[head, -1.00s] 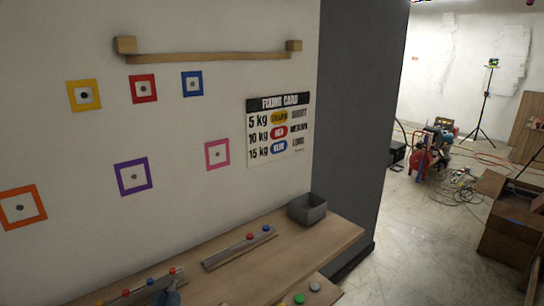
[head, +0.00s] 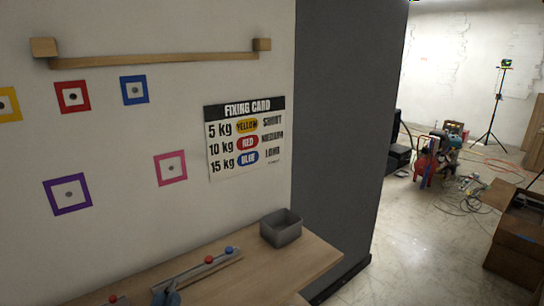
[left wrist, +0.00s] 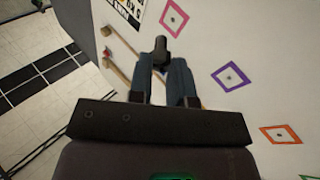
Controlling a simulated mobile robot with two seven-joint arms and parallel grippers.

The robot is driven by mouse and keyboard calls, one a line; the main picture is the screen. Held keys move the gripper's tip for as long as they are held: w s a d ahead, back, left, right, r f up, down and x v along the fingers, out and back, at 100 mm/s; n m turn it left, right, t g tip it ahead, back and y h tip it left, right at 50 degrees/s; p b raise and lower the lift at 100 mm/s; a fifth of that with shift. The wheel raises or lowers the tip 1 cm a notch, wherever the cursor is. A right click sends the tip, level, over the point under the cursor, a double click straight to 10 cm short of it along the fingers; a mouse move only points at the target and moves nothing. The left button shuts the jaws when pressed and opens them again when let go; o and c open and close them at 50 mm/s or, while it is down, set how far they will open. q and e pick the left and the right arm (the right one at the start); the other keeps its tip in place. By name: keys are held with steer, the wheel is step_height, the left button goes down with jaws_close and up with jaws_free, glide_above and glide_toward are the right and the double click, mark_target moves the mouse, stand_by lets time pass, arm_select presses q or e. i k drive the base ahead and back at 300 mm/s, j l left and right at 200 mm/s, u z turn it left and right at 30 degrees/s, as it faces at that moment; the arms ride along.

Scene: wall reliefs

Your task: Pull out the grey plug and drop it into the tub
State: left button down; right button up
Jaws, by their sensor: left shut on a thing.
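The grey tub (head: 287,237) stands on the wooden bench against the wall, near its right end. My left gripper (head: 170,290) shows at the bottom of the head view, left of the tub and in front of the rail. In the left wrist view the two blue-grey fingers (left wrist: 166,72) are shut on a dark grey thing, which looks like the grey plug (left wrist: 160,47). Its tip sticks out beyond the fingers, apart from the wall. I cannot make the plug out in the head view. My right gripper is not in view.
The wall carries coloured square frames with dark centres: purple (head: 68,194), pink (head: 171,168), red (head: 73,97) and blue (head: 135,90). A fixing card (head: 245,138) hangs beside them. A rail with red and blue knobs (head: 215,262) lies left of the tub. A dark panel (head: 335,140) stands right.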

mark_target(284, 240)
steer(key=i+l, duration=0.15)
steer(key=l, duration=0.2)
steer(key=i+l, duration=0.2)
steer(key=i+l+u, duration=0.1)
steer(key=l, duration=0.35)
steer(key=i+l, duration=0.2)
steer(key=l+u, duration=0.05)
steer(key=l, duration=0.05)
